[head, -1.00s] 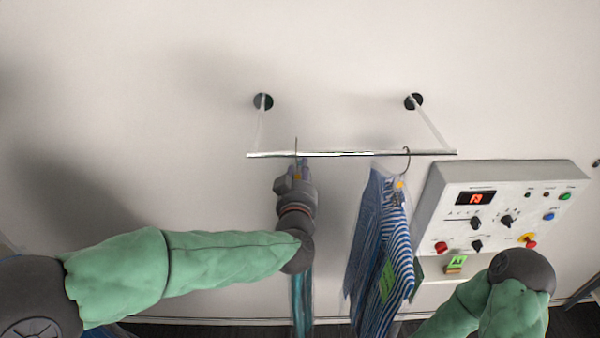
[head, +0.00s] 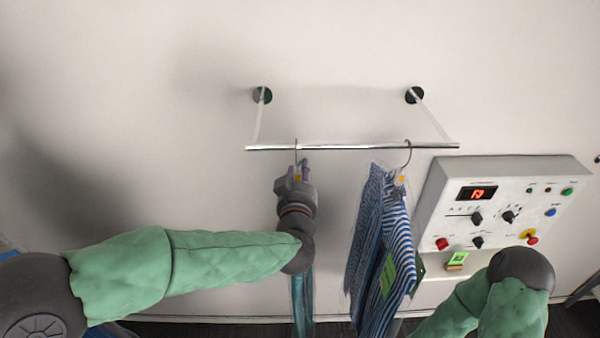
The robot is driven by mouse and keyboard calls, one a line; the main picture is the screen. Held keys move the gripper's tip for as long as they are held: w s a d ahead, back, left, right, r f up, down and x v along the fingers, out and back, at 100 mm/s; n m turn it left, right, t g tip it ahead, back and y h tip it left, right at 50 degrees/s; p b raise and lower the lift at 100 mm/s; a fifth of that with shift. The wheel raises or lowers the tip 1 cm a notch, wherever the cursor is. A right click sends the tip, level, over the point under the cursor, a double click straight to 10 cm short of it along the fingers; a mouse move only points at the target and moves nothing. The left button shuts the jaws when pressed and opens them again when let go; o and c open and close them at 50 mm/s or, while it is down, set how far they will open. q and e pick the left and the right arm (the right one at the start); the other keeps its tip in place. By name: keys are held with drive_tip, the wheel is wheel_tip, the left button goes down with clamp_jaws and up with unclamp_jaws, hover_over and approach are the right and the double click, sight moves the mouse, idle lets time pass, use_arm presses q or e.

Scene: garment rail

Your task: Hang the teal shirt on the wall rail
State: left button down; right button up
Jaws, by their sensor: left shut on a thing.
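The wall rail (head: 345,147) is a thin metal bar on two brackets. The teal shirt (head: 302,300) shows as a narrow strip below my left gripper, mostly hidden behind my arm. My left gripper (head: 297,174) is shut on the teal shirt's hanger just under the left part of the rail. The hanger's hook (head: 296,150) rises above the gripper and crosses the rail line; I cannot tell whether it rests over the bar. My right arm shows at the lower right, but its gripper is out of view.
A blue-and-white striped shirt (head: 388,250) with a green tag hangs by its hook on the right part of the rail. A control box (head: 490,205) with knobs and a red display is on the wall right of it. The wall left of the rail is bare.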

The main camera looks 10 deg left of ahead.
use_arm(q)
drive_tip(key=shift+f, duration=0.15)
drive_tip(key=c, duration=0.9)
unclamp_jaws()
drive_tip(key=shift+o, duration=0.3)
drive_tip(key=s, duration=0.4)
drive_tip(key=s+d, duration=0.1)
drive_tip(key=s, duration=0.3)
drive_tip(key=s+r, duration=0.1)
drive_tip(key=s, duration=0.3)
drive_tip(key=shift+d, duration=0.4)
drive_tip(key=shift+w, duration=0.1)
